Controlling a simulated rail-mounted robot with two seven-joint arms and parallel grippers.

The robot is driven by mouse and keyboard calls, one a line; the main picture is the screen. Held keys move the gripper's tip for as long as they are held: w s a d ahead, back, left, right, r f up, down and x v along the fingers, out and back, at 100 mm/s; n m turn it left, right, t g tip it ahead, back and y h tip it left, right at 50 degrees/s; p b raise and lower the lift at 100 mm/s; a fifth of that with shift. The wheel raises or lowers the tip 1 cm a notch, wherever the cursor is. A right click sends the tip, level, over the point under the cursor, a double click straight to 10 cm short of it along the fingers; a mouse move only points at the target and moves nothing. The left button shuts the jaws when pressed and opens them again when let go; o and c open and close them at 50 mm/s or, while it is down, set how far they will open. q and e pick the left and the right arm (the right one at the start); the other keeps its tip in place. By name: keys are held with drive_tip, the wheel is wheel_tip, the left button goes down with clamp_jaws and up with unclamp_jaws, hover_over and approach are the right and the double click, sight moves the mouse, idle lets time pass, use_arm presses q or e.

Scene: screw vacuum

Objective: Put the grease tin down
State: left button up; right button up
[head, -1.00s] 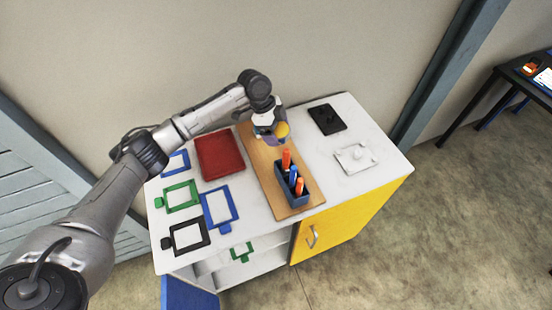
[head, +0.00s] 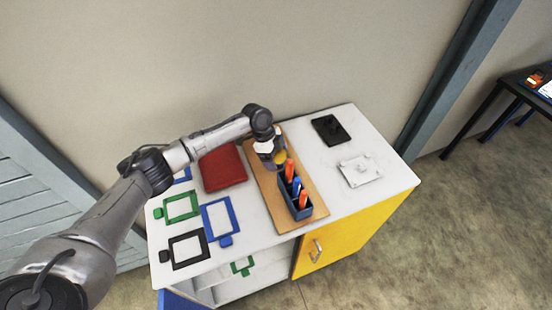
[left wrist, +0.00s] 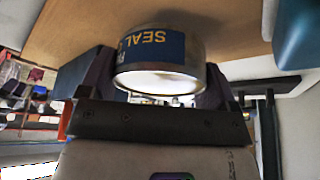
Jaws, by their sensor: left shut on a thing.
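My left gripper (head: 276,160) is shut on the grease tin (head: 281,157), over the back part of the wooden board (head: 306,182). My right gripper is not in view.
A blue holder (head: 296,205) with orange and blue handled tools stands on the board just in front of the gripper. A red case (head: 222,168) lies left, coloured frames (head: 219,219) further left. A black block (head: 331,130) and white plate (head: 360,171) lie right.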

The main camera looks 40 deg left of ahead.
use_arm(q)
drive_tip(key=shift+f, duration=0.7)
drive_tip(key=shift+f, duration=0.15)
drive_tip(key=o, duration=0.9)
drive_tip(key=shift+o, duration=0.2)
drive_tip(key=v, duration=1.2)
drive_tip(key=shift+p, duration=0.35)
